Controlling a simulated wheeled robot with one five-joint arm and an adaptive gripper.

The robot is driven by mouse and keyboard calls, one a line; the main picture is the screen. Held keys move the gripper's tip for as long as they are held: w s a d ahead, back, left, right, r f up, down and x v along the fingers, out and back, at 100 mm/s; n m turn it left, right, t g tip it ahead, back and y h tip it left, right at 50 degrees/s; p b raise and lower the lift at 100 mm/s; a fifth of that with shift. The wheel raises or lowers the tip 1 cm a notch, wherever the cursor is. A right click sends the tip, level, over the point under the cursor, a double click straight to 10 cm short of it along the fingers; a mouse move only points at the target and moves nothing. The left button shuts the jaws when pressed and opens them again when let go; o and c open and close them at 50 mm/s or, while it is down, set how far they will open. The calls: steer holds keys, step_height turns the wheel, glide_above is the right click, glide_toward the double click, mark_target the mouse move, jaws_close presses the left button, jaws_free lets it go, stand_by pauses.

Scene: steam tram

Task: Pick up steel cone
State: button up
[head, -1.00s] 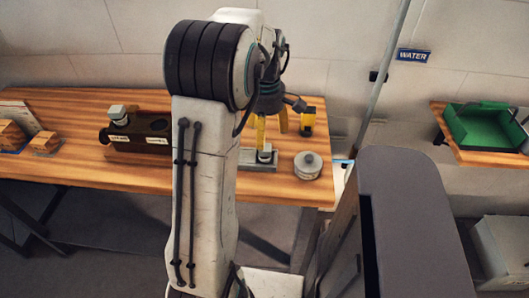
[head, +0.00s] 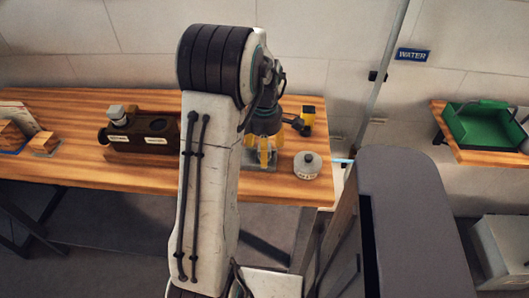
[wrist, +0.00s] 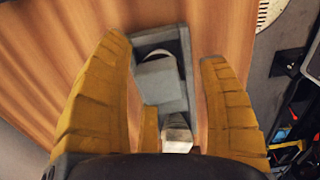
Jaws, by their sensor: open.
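In the wrist view a grey square-headed steel piece (wrist: 160,82) with a pale round collar stands in a grey holder (wrist: 158,40) on the wooden bench. It seems to be the steel cone, though no cone shape shows clearly. A small pale tapered piece (wrist: 177,134) shows below it, nearer the palm. My gripper (wrist: 165,50) is open, with one yellow finger on each side of the steel piece and visible gaps. In the head view my gripper (head: 261,156) is low over the holder (head: 259,161) and hides most of it.
A round grey canister (head: 306,166) stands close right of my gripper. A yellow-and-black object (head: 308,115) is behind. A grey panel (head: 410,215) rises at the front right.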

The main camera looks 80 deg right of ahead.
steer(key=shift+f, duration=0.4)
steer(key=c, duration=1.3)
